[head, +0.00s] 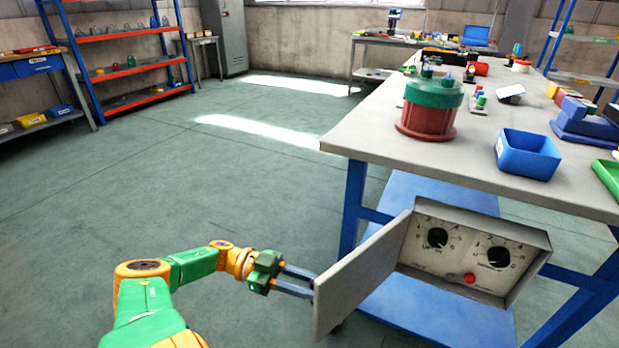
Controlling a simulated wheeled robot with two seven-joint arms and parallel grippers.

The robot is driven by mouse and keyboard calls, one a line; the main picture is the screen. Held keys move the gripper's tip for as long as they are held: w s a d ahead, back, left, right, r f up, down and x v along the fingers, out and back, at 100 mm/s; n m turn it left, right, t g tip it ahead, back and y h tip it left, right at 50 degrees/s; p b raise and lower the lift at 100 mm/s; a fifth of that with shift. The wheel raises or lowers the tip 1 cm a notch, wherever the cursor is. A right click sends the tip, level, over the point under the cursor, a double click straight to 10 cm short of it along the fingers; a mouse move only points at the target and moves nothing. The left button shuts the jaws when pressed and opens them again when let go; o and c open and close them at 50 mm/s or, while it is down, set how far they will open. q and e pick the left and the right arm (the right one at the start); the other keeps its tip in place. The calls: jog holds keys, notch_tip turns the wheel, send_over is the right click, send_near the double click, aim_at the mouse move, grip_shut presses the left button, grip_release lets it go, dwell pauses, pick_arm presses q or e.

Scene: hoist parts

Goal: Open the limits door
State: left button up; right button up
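The limits box (470,212) is a grey case fixed under the bench's front edge. Its door (358,272) is a plain light-grey panel hinged on the box's left side. The door stands swung out to the left, so the inside shows two black dials (437,238) (498,257) and a red button (470,278). My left gripper (314,287) reaches the door's free edge from the left. Its two dark fingers are apart, one above the other. Their tips meet or pass behind the edge, so whether they hold anything there is hidden. My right gripper is not in view.
The bench (375,136) carries a green-and-red drum (432,105) and a blue bin (527,153). Its blue leg (352,205) stands just behind the door. An orange-and-blue shelf rack (130,65) is at the far left. The green floor (200,190) left of the door is clear.

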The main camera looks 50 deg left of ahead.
pick_arm(q)
jog(key=shift+s+a+f, duration=0.1)
jog(key=shift+a+f, duration=0.05)
jog(key=shift+a, duration=0.05)
jog(key=b+v, duration=0.4)
jog(key=v, duration=0.3)
jog(key=shift+w+b, duration=0.25)
jog(key=shift+b, duration=0.1)
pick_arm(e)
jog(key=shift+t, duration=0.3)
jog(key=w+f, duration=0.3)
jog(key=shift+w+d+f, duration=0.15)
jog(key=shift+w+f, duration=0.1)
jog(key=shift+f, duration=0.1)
pick_arm(q)
jog(key=shift+a, duration=0.15)
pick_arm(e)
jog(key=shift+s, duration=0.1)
